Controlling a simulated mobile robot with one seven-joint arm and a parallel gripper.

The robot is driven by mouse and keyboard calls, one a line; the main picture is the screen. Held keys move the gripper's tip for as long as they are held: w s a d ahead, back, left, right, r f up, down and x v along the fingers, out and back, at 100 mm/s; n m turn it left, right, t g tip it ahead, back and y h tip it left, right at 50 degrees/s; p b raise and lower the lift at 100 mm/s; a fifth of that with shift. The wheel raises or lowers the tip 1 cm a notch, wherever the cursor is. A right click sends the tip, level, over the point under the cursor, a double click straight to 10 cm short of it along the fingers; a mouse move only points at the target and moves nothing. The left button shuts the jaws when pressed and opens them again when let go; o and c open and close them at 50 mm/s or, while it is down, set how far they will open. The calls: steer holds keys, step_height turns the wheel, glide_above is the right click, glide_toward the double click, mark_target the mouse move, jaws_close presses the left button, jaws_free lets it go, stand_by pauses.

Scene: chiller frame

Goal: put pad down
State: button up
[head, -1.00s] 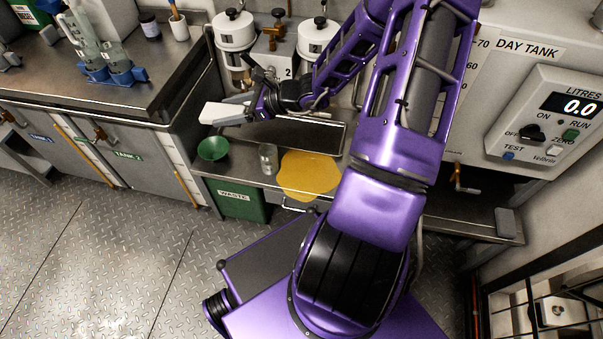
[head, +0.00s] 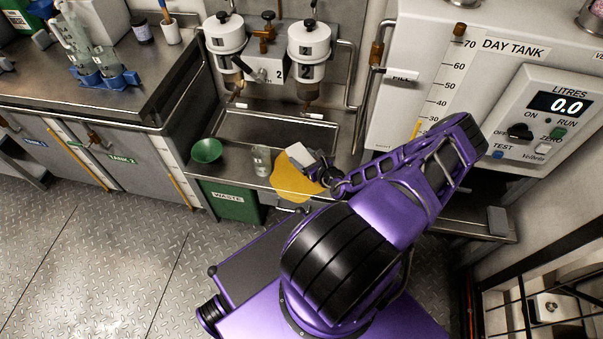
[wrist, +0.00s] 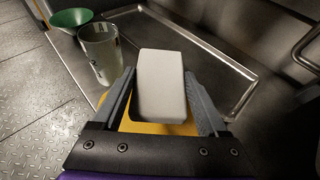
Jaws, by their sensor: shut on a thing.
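A pale grey-white rectangular pad (head: 300,155) is held in my gripper (head: 318,170). In the wrist view the pad (wrist: 161,85) sits between the two grey fingers of my gripper (wrist: 160,100), which are shut on it. The pad is over the yellow patch (head: 292,184) on the steel bench in front of the drip tray. Part of the yellow patch (wrist: 150,127) shows beneath the pad in the wrist view. I cannot tell whether the pad touches it.
A clear glass beaker (head: 262,161) stands just left of the yellow patch, close to my left finger. A green funnel (head: 207,150) is further left. The recessed tray (head: 275,130) lies behind, below two white filter housings. A green waste bin (head: 232,203) is below the bench.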

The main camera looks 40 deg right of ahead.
mark_target(303, 177)
step_height(303, 177, down, 9)
steer(key=shift+r+b, duration=0.2)
steer(key=shift+b, duration=0.95)
steer(key=shift+f+b, duration=0.3)
steer(key=shift+f, duration=0.15)
steer(key=o, duration=1.2)
steer(key=shift+r+p, duration=0.4)
steer(key=shift+r, duration=0.15)
steer(key=p+v, duration=0.1)
steer(key=v, duration=1.1)
steer(key=shift+f+p, duration=0.1)
steer(key=shift+p, duration=0.3)
